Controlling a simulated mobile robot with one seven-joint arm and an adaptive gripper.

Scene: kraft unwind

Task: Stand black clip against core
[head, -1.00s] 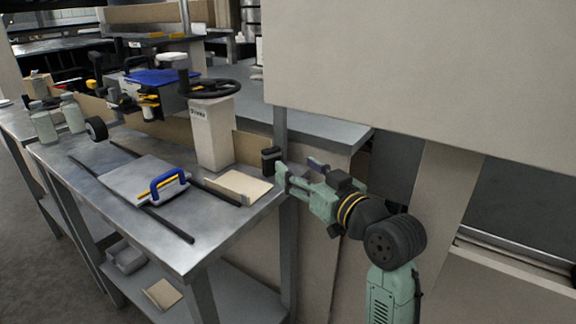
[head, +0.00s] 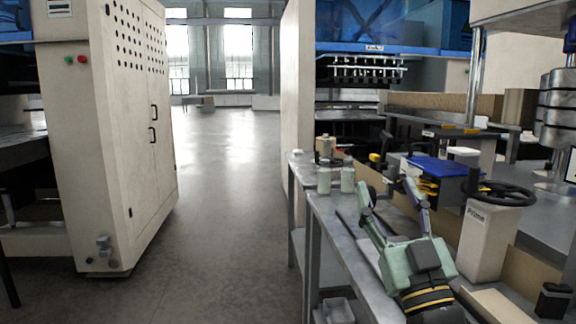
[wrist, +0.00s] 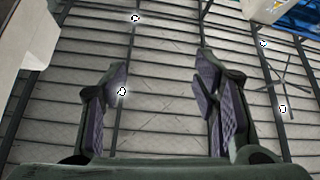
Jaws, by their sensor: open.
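My gripper (head: 388,186) is open and empty, raised over the workbench with its fingers pointing up and away. In the wrist view my gripper (wrist: 163,70) shows two spread fingers with only ceiling between them. A small black block (head: 553,301) stands at the bench's near right edge; I cannot tell whether it is the black clip. A tan cylinder (head: 326,147), possibly the core, stands at the bench's far end, behind the pale bottles. My gripper is nearer than the cylinder and apart from it. My gripper and arm hide part of the bench top.
Two pale bottles (head: 324,181) stand on the far part of the metal bench (head: 330,212). A cream post marked Prime (head: 482,240) with a black handwheel (head: 502,193) stands to the right. A blue-topped unit (head: 437,168) is behind my gripper. Open floor (head: 225,190) lies left.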

